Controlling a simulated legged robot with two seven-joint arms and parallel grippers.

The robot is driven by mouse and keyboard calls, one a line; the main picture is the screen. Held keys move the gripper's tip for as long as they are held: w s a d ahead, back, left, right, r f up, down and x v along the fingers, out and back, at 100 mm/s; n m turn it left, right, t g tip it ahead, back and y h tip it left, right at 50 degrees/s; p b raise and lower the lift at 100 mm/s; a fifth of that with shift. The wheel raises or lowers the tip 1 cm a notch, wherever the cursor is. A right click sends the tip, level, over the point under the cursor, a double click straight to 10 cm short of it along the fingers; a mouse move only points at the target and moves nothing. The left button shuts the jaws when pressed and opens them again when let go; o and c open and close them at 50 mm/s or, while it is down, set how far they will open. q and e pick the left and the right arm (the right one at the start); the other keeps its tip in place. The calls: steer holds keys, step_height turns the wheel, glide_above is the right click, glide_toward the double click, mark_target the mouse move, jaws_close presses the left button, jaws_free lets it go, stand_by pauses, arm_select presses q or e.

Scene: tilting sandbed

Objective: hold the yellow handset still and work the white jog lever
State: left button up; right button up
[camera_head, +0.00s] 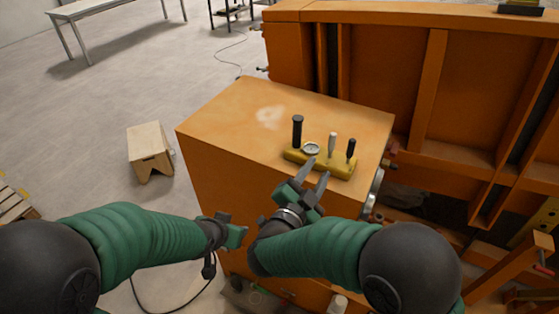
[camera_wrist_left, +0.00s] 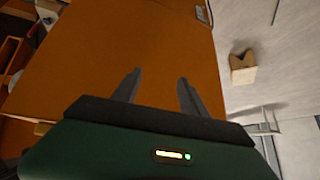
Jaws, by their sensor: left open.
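The yellow handset (camera_head: 320,164) lies on top of the orange cabinet (camera_head: 235,112), near its right front edge. A round gauge (camera_head: 311,148) and two black levers stand on it, one at each side. The white jog lever (camera_head: 332,143) stands upright between the gauge and the right black lever (camera_head: 351,150). My right gripper (camera_head: 319,167) is at the handset's front edge with its fingers apart; whether it touches the handset I cannot tell. My left gripper (camera_head: 240,236) is lower left, off the cabinet's front. In the left wrist view its fingers (camera_wrist_left: 158,92) are apart and empty before the orange cabinet face.
A large orange frame (camera_head: 400,70) stands behind and to the right of the cabinet. A small wooden stool (camera_head: 150,148) is on the floor at left. A metal table (camera_head: 110,12) is far back left. The cabinet top left of the handset is clear.

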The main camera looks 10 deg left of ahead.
arm_select(q)
steer(key=w+d+r+m+t+h, duration=0.2)
steer(key=w+r+t, duration=0.15)
steer(key=w, duration=0.55)
steer(key=m+t+h, duration=0.2)
steer(key=t+h, duration=0.3)
steer(key=h, duration=0.1)
glide_toward(293, 142)
steer(key=x, duration=0.8)
steer(key=shift+w+d, duration=0.15)
steer(key=shift+w, duration=0.25)
steer(key=x, duration=0.4)
steer(key=shift+w+d+r, duration=0.1)
steer(key=shift+d+r, duration=0.15)
steer(key=shift+d, duration=0.05)
steer(key=shift+w+d, duration=0.35)
steer(key=shift+w, duration=0.1)
steer(key=shift+w+f, duration=0.1)
steer(key=shift+w, duration=0.1)
steer(key=shift+c, duration=0.3)
arm_select(e)
steer(key=shift+w+f, duration=0.25)
steer(key=shift+w, duration=0.25)
steer(key=shift+w+f, duration=0.25)
steer(key=shift+w, duration=0.2)
